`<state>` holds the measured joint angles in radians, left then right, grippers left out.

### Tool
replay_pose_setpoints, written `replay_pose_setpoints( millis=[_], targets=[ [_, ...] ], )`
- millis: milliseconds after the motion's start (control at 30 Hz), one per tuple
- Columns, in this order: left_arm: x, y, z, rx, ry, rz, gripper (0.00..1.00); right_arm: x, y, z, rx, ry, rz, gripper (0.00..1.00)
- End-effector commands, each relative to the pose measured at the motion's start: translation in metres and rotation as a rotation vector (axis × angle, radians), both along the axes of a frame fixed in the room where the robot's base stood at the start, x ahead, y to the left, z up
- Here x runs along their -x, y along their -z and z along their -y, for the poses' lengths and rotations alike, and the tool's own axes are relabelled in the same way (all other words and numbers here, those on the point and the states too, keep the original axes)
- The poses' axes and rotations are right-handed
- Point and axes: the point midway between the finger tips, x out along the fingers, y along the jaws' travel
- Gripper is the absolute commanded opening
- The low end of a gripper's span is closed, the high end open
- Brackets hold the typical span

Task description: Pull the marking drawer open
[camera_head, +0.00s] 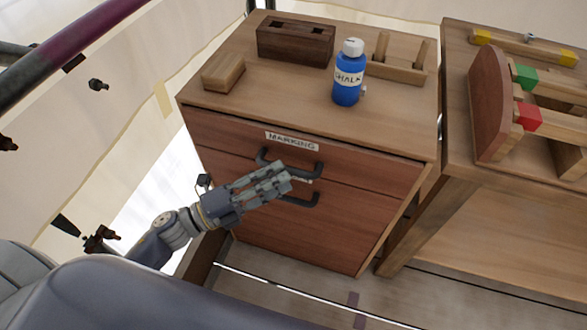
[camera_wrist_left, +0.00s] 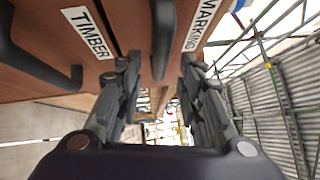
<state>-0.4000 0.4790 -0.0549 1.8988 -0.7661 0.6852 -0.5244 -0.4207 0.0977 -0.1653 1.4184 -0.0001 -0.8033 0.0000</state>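The marking drawer (camera_head: 230,140) is the top drawer of a reddish-brown wooden cabinet, with a white MARKING label (camera_head: 291,141). Its front looks flush with the cabinet. Its dark bar handle (camera_head: 265,157) is partly hidden behind my left gripper (camera_head: 285,180). In the left wrist view, my left gripper (camera_wrist_left: 160,68) has its two fingers apart, with the dark marking handle (camera_wrist_left: 163,40) showing between them. I cannot tell whether a finger touches it. The MARKING label (camera_wrist_left: 202,22) is just right of that handle. My right gripper is not in view.
The lower drawer has its own dark handle (camera_head: 302,201) and a TIMBER label (camera_wrist_left: 88,32). On the cabinet top stand a blue chalk bottle (camera_head: 347,88), a dark wooden block (camera_head: 295,42) and a small light block (camera_head: 223,72). A workbench (camera_head: 455,110) stands at the right.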

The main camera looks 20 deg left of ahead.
Motion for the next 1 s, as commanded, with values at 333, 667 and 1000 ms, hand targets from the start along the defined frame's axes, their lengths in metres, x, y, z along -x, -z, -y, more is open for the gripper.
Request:
replay_pose_setpoints(
  millis=[333, 667, 1000],
  targets=[
    [-0.028, -0.006, 0.030, 0.001, -0.001, -0.001, 0.35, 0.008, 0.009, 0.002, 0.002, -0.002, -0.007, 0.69],
    [-0.030, -0.005, 0.032, 0.000, -0.002, -0.001, 0.30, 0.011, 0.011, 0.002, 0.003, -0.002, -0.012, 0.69],
    [-0.030, -0.005, 0.032, 0.001, -0.002, -0.002, 0.00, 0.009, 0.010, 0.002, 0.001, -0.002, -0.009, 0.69]
  ],
)
